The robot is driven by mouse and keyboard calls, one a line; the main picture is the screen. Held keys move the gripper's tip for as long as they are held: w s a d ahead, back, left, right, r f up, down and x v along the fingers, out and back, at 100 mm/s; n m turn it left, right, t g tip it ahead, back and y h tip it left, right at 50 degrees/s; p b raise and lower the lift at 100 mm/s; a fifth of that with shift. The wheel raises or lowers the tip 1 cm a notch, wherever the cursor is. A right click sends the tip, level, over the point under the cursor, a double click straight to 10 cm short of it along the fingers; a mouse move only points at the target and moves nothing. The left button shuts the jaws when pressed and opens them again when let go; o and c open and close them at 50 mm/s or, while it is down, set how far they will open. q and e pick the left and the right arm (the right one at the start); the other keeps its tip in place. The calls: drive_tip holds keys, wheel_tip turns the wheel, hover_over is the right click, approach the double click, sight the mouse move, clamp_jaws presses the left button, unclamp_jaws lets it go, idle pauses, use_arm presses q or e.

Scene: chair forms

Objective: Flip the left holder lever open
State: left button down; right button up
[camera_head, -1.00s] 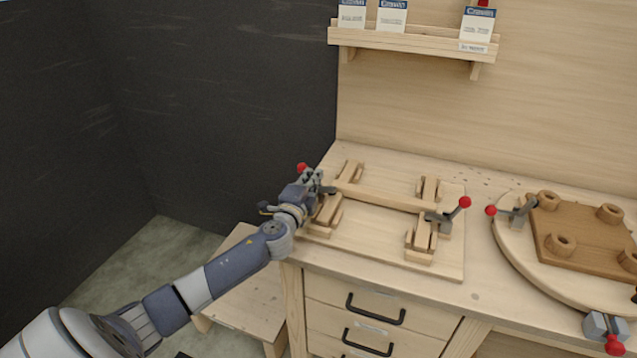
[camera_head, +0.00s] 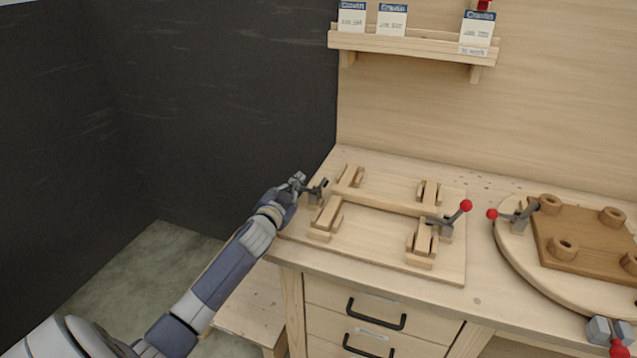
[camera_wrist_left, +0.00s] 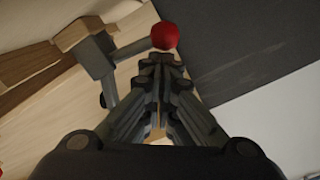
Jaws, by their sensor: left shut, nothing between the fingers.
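The left holder (camera_head: 318,190) is a grey metal clamp at the left end of the wooden jig board (camera_head: 365,237). Its lever (camera_wrist_left: 131,48) and red ball knob (camera_wrist_left: 164,36) show in the left wrist view, but the knob is hidden behind my gripper in the head view. My left gripper (camera_head: 299,179) is shut and empty, just left of the clamp. In the left wrist view my fingertips (camera_wrist_left: 160,62) are close beneath the red knob; whether they touch it I cannot tell. My right gripper is not in view.
A second clamp with a raised red-knobbed lever (camera_head: 458,213) is at the board's right. A round board (camera_head: 513,247) with a brown pegged plate (camera_head: 590,246) lies further right. A shelf with cards (camera_head: 415,44) hangs above. A dark wall (camera_head: 220,110) stands at left.

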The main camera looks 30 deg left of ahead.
use_arm(q)
drive_tip(key=shift+s+a+f+n, duration=0.1)
drive_tip(key=shift+a+f+n, duration=0.25)
drive_tip(key=shift+n, duration=0.55)
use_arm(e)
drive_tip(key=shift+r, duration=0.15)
use_arm(q)
drive_tip(key=shift+f, duration=0.1)
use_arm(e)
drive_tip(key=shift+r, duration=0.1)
